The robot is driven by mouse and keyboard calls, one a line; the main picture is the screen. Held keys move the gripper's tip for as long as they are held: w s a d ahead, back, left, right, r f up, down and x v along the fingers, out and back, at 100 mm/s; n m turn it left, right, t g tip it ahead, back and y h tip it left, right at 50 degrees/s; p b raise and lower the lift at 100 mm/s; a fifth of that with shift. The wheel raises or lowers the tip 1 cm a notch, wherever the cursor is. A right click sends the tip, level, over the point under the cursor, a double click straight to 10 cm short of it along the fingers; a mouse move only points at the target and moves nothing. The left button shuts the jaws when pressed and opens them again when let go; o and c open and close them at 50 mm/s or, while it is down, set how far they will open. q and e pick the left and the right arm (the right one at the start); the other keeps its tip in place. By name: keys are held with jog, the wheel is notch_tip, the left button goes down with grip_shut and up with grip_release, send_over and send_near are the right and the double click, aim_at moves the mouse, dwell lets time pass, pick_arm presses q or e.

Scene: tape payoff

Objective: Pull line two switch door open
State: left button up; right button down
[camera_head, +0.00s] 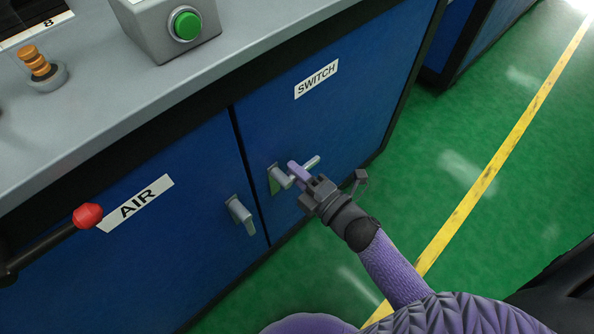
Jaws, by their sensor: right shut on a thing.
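The blue switch door (318,119) carries a white SWITCH label (316,79) and looks closed, flush with the cabinet front. Its silver handle (311,164) sticks out at the door's left side, in front of a small plate (273,179) that shows some green. My right gripper (298,175) reaches in from the lower right and is shut on this handle. Its fingers hide part of the handle. My left gripper is not in view.
Left of the switch door is a blue AIR door (150,245) with its own handle (240,214). A red-knobbed lever (88,216) juts out at far left. Above, the grey top bears a green button box (170,28). Green floor (455,150) with a yellow line is clear at right.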

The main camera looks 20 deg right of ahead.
jog(key=s+d+n+g+y, duration=0.3)
jog(key=s+d+y, duration=0.2)
jog(key=s+d, duration=0.8)
jog(key=shift+s+n+b, duration=0.4)
jog(key=shift+s+b, duration=0.05)
jog(key=shift+s, duration=1.55)
jog(key=c, duration=0.6)
grip_release()
jog(key=shift+d, duration=0.1)
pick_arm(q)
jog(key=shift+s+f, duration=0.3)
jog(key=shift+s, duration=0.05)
pick_arm(e)
jog(key=shift+o, duration=0.2)
